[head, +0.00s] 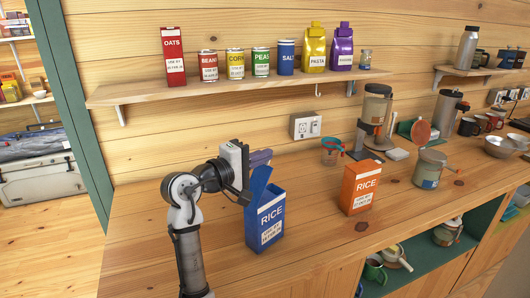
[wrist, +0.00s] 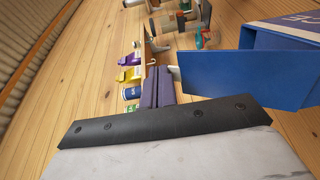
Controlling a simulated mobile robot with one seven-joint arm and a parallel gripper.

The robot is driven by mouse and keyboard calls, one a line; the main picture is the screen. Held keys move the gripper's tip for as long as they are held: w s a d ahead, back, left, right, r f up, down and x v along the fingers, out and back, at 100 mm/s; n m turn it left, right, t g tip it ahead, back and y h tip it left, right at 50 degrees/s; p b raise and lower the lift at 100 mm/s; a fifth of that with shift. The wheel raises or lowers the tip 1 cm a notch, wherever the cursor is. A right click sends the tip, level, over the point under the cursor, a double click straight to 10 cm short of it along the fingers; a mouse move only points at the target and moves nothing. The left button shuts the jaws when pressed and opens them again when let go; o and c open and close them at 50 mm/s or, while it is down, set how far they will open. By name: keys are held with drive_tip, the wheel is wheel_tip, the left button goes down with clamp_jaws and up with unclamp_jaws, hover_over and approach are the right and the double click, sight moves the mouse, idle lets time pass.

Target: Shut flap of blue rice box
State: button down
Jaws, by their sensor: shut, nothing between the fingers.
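The blue rice box (head: 268,226) stands upright on the wooden counter, just right of my arm in the head view. Its flap (head: 260,181) is open and sticks up from the top. In the wrist view the flap (wrist: 222,80) reaches left from the box (wrist: 270,38), which is cut off by the frame. My gripper (head: 265,156) is beside and slightly above the flap's upper end. Its purple-grey fingers (wrist: 158,82) are shut with nothing between them. They show close to the flap's left edge in the wrist view; I cannot tell whether they touch it.
An orange rice box (head: 360,188) stands to the right on the counter (head: 330,235). A measuring cup (head: 331,152) and a coffee maker (head: 374,110) stand behind. A wall shelf (head: 150,92) with cans and bags hangs above. Counter between the two boxes is clear.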

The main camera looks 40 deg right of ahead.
drive_tip(key=shift+w+d+f, duration=0.15)
drive_tip(key=shift+d+f, duration=0.5)
drive_tip(key=shift+d, duration=0.35)
drive_tip(key=shift+w+d+f, duration=0.15)
drive_tip(key=shift+d+f, duration=0.5)
drive_tip(key=shift+d, duration=0.3)
